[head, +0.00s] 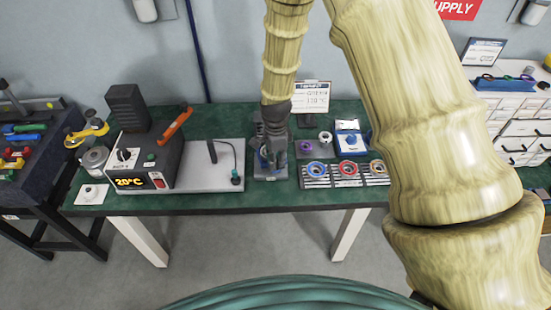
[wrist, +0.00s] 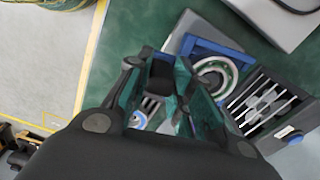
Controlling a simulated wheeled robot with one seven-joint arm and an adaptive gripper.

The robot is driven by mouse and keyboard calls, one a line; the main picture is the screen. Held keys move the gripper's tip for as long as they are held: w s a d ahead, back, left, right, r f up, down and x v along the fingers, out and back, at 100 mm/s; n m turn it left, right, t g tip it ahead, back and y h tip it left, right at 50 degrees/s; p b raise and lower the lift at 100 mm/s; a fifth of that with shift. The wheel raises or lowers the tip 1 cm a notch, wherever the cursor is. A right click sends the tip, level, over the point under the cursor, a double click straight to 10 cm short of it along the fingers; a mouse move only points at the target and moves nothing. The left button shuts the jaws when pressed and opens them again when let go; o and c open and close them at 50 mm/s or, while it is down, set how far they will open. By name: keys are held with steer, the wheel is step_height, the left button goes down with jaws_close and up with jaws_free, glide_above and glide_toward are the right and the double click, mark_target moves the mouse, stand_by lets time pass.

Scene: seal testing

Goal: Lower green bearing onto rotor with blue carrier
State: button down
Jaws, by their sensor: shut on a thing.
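My gripper (head: 270,160) points down over a dark stand on the bench in the head view. In the wrist view my gripper (wrist: 160,95) is shut, with its dark fingers at the edge of the blue carrier (wrist: 196,44). The pale ring of a bearing with a green band (wrist: 213,76) lies within the blue frame, beside the fingers. Only a little blue shows at my fingertips in the head view. The rotor is hidden by my gripper and the carrier, and I cannot tell whether the bearing touches it.
A heater (head: 150,150) reading 20°C and a grey plate (head: 225,155) stand left of my gripper. A small sign (head: 316,97) is behind. Free green bench (head: 240,202) shows along the front.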

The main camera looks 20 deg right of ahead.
steer(key=shift+f+b, duration=0.8)
steer(key=shift+f, duration=1.15)
stand_by(0.6)
steer(key=shift+s, duration=0.15)
stand_by(0.6)
steer(key=shift+s+a+p, duration=0.15)
steer(key=shift+s+p, duration=0.25)
steer(key=shift+s, duration=1.95)
steer(key=shift+s+a+p, duration=0.15)
steer(key=shift+s+p, duration=0.25)
steer(key=shift+s, duration=1.9)
steer(key=shift+r, duration=0.1)
step_height(320, 180, up, 9)
steer(key=p, duration=0.6)
steer(key=shift+p, duration=0.35)
